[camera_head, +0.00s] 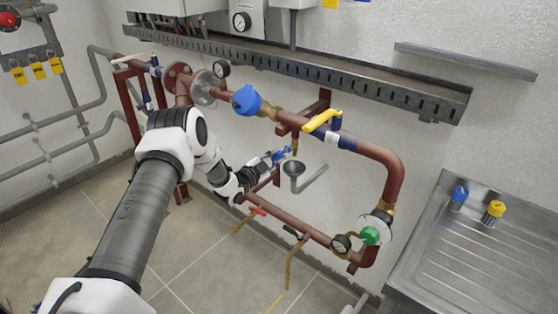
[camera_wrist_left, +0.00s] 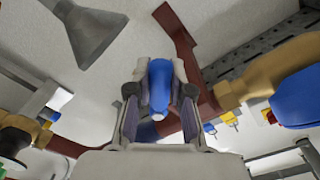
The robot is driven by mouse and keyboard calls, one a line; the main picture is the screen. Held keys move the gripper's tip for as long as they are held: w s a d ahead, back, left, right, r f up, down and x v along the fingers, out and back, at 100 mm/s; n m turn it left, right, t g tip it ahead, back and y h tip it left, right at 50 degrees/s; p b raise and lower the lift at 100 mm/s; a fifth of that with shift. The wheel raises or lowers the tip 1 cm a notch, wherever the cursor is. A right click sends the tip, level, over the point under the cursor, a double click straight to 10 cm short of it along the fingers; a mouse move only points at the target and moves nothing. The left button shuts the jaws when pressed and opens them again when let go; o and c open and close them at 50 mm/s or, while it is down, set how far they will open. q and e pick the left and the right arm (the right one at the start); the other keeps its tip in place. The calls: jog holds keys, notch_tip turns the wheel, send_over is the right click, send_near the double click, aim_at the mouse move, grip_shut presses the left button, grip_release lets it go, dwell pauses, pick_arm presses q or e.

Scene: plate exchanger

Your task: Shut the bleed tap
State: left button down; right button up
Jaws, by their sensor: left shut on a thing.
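The bleed tap is a small tap on a short brass drop (camera_head: 295,144) below the upper red pipe. Its blue lever (camera_head: 286,151) shows just above a grey funnel (camera_head: 293,168). My left gripper (camera_head: 276,157) reaches in from the left and is shut on the lever. In the left wrist view the blue lever (camera_wrist_left: 159,84) lies between the two fingers of the gripper (camera_wrist_left: 160,95), its rounded end towards the camera. The tap's body is mostly hidden there, and the funnel (camera_wrist_left: 88,30) is at the upper left. My right gripper is not in view.
A yellow lever (camera_head: 323,121) and a large blue cap (camera_head: 246,100) sit on the upper pipe. A steel sink unit (camera_head: 470,250) stands right. Floor is clear at the left.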

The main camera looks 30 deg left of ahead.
pick_arm(q)
jog(key=r+m, duration=0.1)
jog(key=m, duration=0.1)
jog(key=a+r+m+p, duration=0.1)
jog(key=m, duration=0.1)
jog(key=shift+a+r+m, duration=0.1)
jog(key=shift+a+m, duration=0.05)
jog(key=shift+m, duration=0.15)
jog(key=m+p, duration=0.1)
jog(key=r+m, duration=0.1)
jog(key=m, duration=0.1)
jog(key=shift+a+r+p, duration=0.2)
jog(key=shift+a+p, duration=0.05)
jog(key=shift+p, duration=0.1)
jog(key=shift+r+m+p, duration=0.3)
jog(key=shift+m+p, duration=0.05)
jog(key=shift+m, duration=0.65)
jog(key=c, duration=1)
grip_release()
jog(key=shift+w, duration=0.1)
jog(key=s, duration=0.8)
jog(key=shift+a, duration=0.25)
